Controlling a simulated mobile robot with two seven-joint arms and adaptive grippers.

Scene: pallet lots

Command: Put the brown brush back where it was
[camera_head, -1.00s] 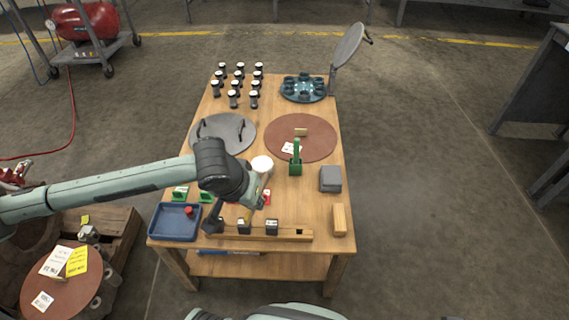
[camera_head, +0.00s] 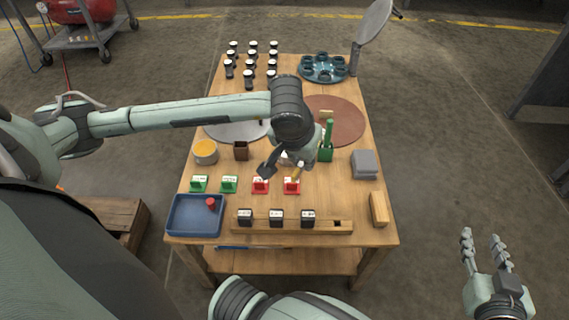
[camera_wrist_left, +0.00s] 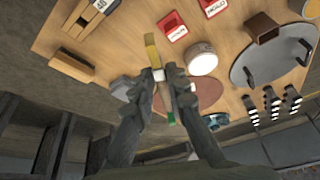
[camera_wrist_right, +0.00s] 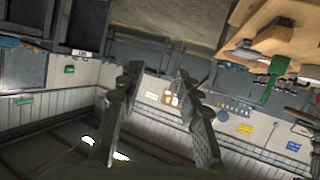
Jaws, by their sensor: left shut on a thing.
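My left gripper (camera_head: 284,168) is shut on the brush, whose tan-yellow end (camera_wrist_left: 151,48) sticks out past the fingers in the left wrist view; a bit of it (camera_head: 298,171) shows in the head view. The gripper is above the table, behind the red stands. A small brown holder (camera_head: 241,151) stands to its left; its opening looks empty, and it also shows in the left wrist view (camera_wrist_left: 268,36). A green brush (camera_head: 328,134) stands upright in a green holder (camera_head: 325,154) to the right. My right gripper (camera_head: 485,252) is open and empty, off the table's right side.
An orange-topped pot (camera_head: 205,152) stands left of the brown holder. A white pot (camera_wrist_left: 202,59) is near my left gripper. Green and red stands (camera_head: 261,186), a blue tray (camera_head: 195,216) and a slotted wooden rail (camera_head: 260,227) fill the front. A grey block (camera_head: 365,164) is at right.

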